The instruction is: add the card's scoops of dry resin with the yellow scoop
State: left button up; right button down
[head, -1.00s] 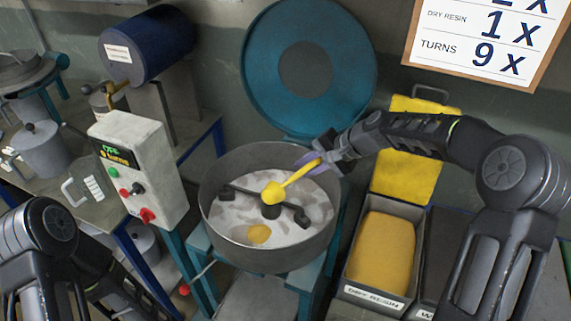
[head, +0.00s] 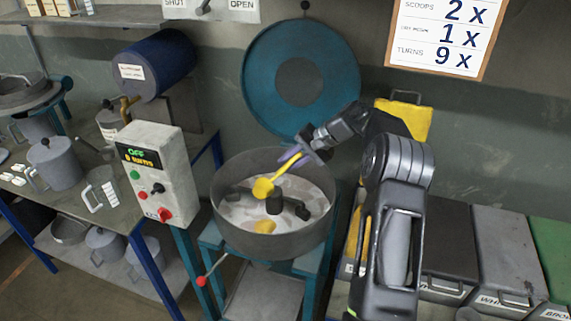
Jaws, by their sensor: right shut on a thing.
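My right gripper (head: 303,152) is shut on the yellow scoop (head: 264,187) and holds it tilted over the mixing pan (head: 228,228). The round grey pan holds pale powder with a yellow patch of resin (head: 265,227) on top, near the front, and a dark mixer hub in the middle. The card (head: 441,37) on the wall reads 2 x, 1 x and 9 x, with 9 x beside Turns. The yellow dry resin bin (head: 353,232) is mostly hidden behind my right arm. Its yellow lid (head: 411,119) stands raised. My left gripper is out of view.
A control box (head: 152,172) with a display reading OFF stands left of the pan. The pan's round teal lid (head: 301,80) is raised behind it. Grey lidded bins (head: 505,245) stand at the right. Jugs (head: 54,163) crowd the left table.

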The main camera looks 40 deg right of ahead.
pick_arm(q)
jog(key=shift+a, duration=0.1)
pick_arm(e)
jog(key=shift+a+r, duration=0.1)
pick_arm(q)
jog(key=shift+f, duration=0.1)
